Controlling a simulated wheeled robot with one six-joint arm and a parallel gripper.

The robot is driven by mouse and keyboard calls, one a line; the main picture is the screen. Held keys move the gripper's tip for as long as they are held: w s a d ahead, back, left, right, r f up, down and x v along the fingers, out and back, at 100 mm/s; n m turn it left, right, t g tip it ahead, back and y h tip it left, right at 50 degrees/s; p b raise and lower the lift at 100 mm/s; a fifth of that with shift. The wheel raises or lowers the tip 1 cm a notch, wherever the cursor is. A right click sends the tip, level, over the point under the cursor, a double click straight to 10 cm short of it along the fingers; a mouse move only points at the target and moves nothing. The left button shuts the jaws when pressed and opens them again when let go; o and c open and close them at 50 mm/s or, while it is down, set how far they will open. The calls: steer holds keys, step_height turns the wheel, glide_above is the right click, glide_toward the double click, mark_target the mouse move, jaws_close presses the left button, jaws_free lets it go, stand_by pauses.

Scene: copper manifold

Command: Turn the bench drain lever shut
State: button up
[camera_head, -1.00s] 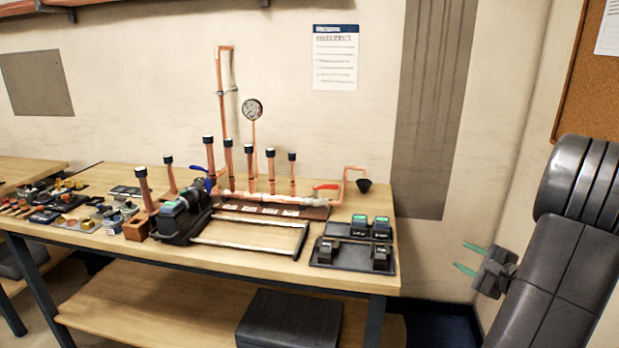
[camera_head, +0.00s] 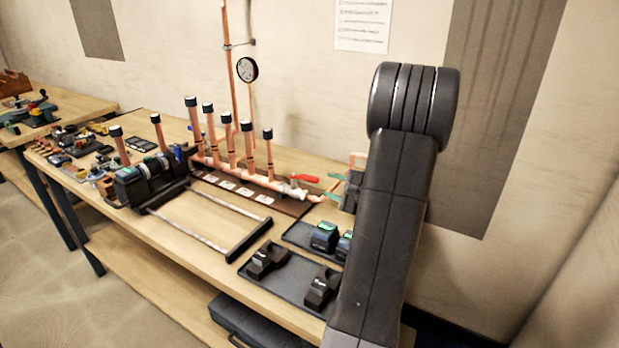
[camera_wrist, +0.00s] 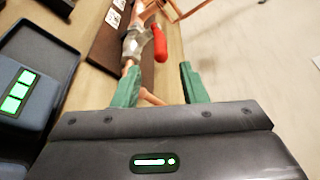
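The red lever (camera_head: 305,178) sits on a valve near the right end of the copper manifold (camera_head: 235,172) and lies roughly along the pipe. In the wrist view the red lever (camera_wrist: 159,44) is just beyond the fingertips, near the silvery valve body (camera_wrist: 135,45). My gripper (camera_head: 328,187) has green fingers and is to the right of the lever, apart from it. In the wrist view my gripper (camera_wrist: 159,80) is open with nothing held between its fingers. My own arm hides the drain end of the pipe in the head view.
A dark tray (camera_head: 285,282) with black blocks lies in front of the manifold's right end. A black press tool (camera_head: 145,180) and a metal-railed frame (camera_head: 205,228) are left of it. A gauge (camera_head: 247,69) rises behind. A wall is behind the bench (camera_head: 190,250).

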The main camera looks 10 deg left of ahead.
mark_target(316, 180)
steer(key=p+x, duration=0.2)
steer(key=x, duration=0.8)
steer(key=shift+a, duration=0.1)
steer(key=shift+c, duration=0.2)
jaws_close()
